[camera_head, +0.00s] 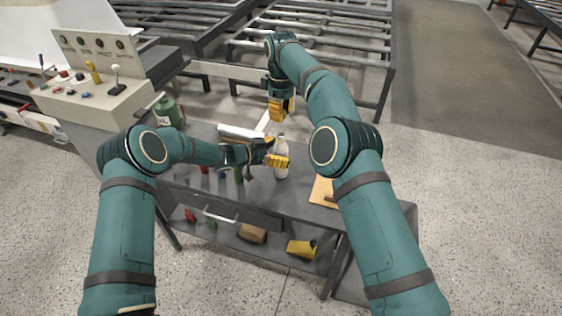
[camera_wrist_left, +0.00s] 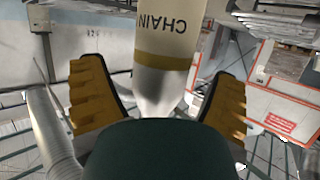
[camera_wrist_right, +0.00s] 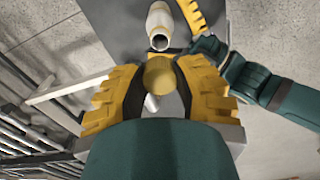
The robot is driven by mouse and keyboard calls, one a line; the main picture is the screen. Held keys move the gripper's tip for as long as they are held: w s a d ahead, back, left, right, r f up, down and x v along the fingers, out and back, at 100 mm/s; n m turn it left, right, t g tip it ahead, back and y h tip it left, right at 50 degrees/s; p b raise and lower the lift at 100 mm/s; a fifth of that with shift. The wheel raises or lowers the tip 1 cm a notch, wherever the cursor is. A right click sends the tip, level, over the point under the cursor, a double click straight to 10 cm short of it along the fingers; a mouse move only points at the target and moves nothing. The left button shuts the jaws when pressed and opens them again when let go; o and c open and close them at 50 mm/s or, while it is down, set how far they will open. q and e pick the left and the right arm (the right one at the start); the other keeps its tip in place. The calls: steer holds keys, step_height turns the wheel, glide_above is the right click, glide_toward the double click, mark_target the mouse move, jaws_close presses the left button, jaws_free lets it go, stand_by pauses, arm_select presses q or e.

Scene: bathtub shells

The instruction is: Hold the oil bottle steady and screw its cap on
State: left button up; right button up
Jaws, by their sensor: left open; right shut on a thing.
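The oil bottle (camera_head: 281,172) is pale and stands upright on the grey workbench. The left wrist view shows its cream side with the letters "CHAIN" and a gold band (camera_wrist_left: 165,60). My left gripper (camera_head: 277,151) is open, with a finger on each side of the bottle and gaps visible between. My right gripper (camera_head: 280,110) is above and behind the bottle in the head view, shut on the cap. The cap (camera_wrist_right: 159,74) shows as a round yellow piece between its fingers. The bottle's open mouth (camera_wrist_right: 160,42) shows apart from the cap.
A green canister (camera_head: 168,112) and a silver cylinder (camera_head: 240,132) are on the left and back of the bench (camera_head: 262,193). A wooden board (camera_head: 322,190) lies at the right. A brown item (camera_head: 252,233) and a yellow item (camera_head: 301,248) sit on the lower shelf. A control console (camera_head: 95,95) stands at left.

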arm_select(q)
steer(key=shift+w+d+f, duration=0.1)
steer(key=shift+w+d, duration=0.05)
steer(key=shift+d, duration=0.2)
steer(key=c, duration=1.4)
arm_select(e)
steer(key=shift+f, duration=2.5)
steer(key=shift+f, duration=0.15)
steer(key=shift+f, duration=0.75)
steer(key=shift+f, duration=0.55)
